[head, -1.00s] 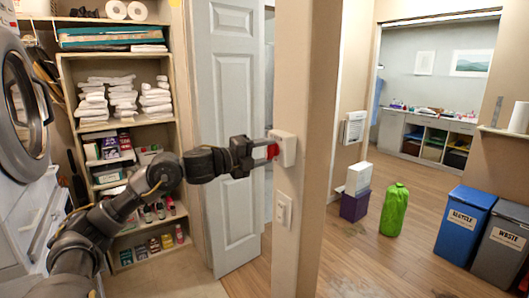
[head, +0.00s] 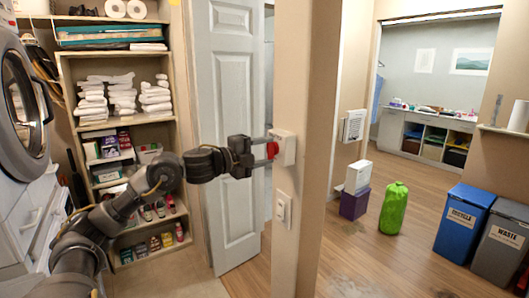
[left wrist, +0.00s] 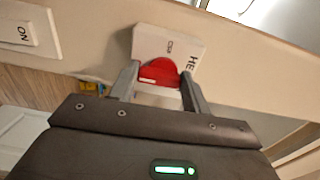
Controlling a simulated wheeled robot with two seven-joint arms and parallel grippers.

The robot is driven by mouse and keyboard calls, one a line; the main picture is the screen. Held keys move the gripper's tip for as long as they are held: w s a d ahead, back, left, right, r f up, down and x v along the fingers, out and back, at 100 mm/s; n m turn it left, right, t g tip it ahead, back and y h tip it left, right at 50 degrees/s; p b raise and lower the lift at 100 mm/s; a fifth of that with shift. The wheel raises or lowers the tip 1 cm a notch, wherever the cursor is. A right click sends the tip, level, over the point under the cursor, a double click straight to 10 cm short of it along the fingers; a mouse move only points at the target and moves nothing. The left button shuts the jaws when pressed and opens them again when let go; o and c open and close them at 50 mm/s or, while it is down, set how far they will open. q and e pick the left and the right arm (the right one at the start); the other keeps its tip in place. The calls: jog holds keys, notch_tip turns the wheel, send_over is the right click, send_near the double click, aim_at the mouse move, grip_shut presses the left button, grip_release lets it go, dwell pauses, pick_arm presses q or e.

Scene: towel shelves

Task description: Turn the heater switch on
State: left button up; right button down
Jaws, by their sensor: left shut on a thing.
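The heater switch is a white box (head: 287,148) with a red knob (head: 272,150), fixed to the beige post at mid-height. In the left wrist view the box (left wrist: 183,45) carries partly hidden lettering that begins "HE", and the red knob (left wrist: 159,72) shows between the fingers. My left gripper (head: 269,150) reaches in from the left and is shut on the red knob, with one finger on each side; it also shows in the left wrist view (left wrist: 158,85). My right gripper is not in view.
A white door (head: 229,120) stands behind my left arm, and towel shelves (head: 66,150) stand at left.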

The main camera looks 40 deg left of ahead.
pick_arm(q)
jog(key=o, duration=1)
jog(key=shift+a, duration=0.1)
jog(key=b+v, duration=1)
jog(key=v, duration=0.1)
jog(key=shift+b, duration=0.3)
